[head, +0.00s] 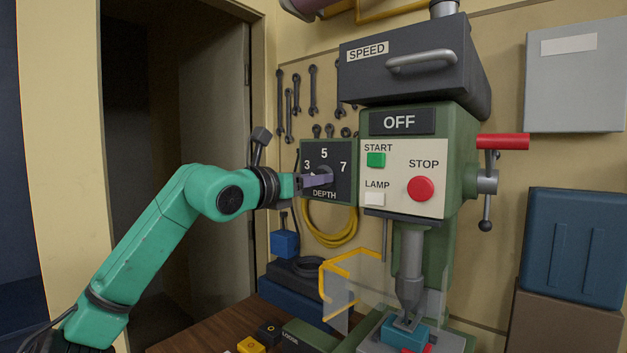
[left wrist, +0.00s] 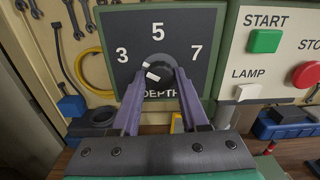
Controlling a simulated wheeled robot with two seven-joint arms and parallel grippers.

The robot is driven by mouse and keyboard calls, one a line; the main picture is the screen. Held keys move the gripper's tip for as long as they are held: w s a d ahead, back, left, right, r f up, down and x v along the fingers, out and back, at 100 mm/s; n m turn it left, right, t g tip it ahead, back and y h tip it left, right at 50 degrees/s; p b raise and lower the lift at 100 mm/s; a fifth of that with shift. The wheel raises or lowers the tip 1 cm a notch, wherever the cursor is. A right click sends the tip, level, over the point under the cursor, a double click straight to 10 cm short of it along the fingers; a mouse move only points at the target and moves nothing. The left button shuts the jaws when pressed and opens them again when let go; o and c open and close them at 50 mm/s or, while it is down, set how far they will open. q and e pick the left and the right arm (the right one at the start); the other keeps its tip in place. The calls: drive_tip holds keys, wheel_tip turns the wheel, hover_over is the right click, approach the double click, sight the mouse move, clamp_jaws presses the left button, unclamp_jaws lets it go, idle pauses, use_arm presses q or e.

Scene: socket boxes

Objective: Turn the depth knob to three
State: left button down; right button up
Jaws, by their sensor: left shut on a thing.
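The depth panel (head: 340,156) is a dark plate on the left of the green drill press, marked 3, 5 and 7 above the word DEPTH. It also fills the upper middle of the left wrist view (left wrist: 192,24). The round grey depth knob (head: 326,170) sits at its middle and shows in the left wrist view (left wrist: 160,61) with small white marks on its left side. Which number it points to is hard to tell. My left gripper (head: 318,180) reaches in from the left, its purple fingers shut on the knob. My right gripper is out of view.
Right of the panel are the green START button (head: 376,160), white LAMP button (head: 374,199) and red STOP button (head: 421,189). The display (head: 402,122) reads OFF. A yellow-framed clear guard (head: 352,262) stands below. Wrenches (head: 313,92) and a yellow hose (head: 330,236) hang on the wall.

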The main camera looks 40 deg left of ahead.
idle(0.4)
use_arm(q)
drive_tip(key=shift+c, duration=2.1)
unclamp_jaws()
drive_tip(key=s+b, duration=0.9)
drive_tip(key=s, duration=0.5)
drive_tip(key=shift+s+d, duration=0.15)
drive_tip(key=shift+s, duration=0.15)
